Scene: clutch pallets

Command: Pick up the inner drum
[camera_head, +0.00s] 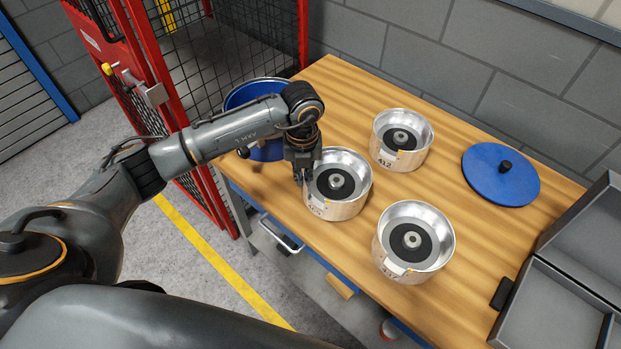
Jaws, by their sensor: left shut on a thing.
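Three silver metal drums with black and grey hubs stand upright on the wooden table. The nearest to my arm is a drum (337,205) at the left. A second drum (402,155) labelled 412 stands behind and right of it, and a third drum (414,260) stands in front and to the right. My left gripper (304,178) points down at the left rim of the left drum and is shut on that rim. Its fingertips are small and partly lost against the drum wall. My right gripper is not in view.
A blue lid (487,178) with a black knob lies at the right. A grey open case (560,300) and a small black object (502,293) are at the right edge. A red mesh cage (140,75) stands left.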

